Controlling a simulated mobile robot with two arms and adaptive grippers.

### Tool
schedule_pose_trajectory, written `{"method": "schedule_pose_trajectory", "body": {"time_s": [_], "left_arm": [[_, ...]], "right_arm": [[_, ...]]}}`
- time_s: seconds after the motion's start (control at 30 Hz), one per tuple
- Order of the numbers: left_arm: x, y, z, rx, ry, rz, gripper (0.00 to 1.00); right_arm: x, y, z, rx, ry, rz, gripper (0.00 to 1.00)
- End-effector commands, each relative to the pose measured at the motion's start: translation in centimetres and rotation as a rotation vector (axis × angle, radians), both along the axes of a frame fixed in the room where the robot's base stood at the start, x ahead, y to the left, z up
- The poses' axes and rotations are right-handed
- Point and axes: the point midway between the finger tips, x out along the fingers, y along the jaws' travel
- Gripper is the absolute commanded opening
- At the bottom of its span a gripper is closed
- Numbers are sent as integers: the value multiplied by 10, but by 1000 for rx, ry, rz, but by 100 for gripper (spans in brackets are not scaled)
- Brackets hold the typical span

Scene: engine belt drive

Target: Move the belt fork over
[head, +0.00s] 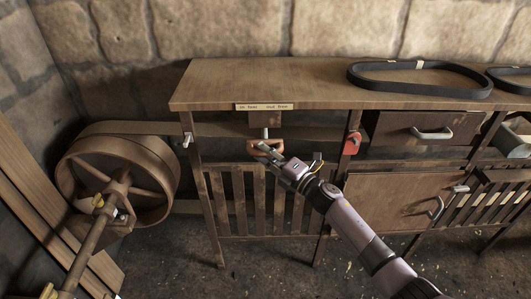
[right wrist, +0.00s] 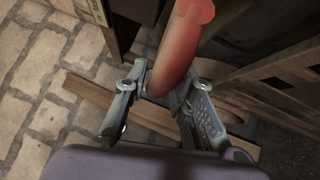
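The belt fork shows under the bench top as a short pale stem (head: 265,133) below the label plate (head: 264,107). Its handle is a rounded red-orange grip, large in the right wrist view (right wrist: 183,42). My right gripper (head: 267,149) is at the handle, in front of the bench. In the right wrist view its two fingers (right wrist: 163,92) lie on either side of the handle's end and look closed against it. The label's writing is too small to read surely. The fork's upper part is hidden under the bench. My left gripper is not in view.
A flat belt (head: 225,130) runs behind the bench from a large pulley (head: 117,180) at left. A loose black belt (head: 420,87) lies on the bench top (head: 300,82). A red tag or lock (head: 352,143) hangs right of the gripper. Slatted panels and drawers stand below.

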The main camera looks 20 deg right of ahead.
Motion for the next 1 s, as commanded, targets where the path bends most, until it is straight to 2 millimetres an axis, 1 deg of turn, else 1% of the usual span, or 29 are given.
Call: {"method": "schedule_pose_trajectory", "body": {"time_s": [0.03,0.3,0.87,0.97,1.0], "left_arm": [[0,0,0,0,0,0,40],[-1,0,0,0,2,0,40],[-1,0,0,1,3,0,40],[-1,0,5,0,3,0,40],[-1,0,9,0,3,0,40]], "right_arm": [[0,0,0,0,0,0,18],[0,0,0,0,0,0,0],[-1,0,0,1,2,0,0],[-10,3,0,2,2,2,0],[-17,5,0,2,4,2,0]]}}
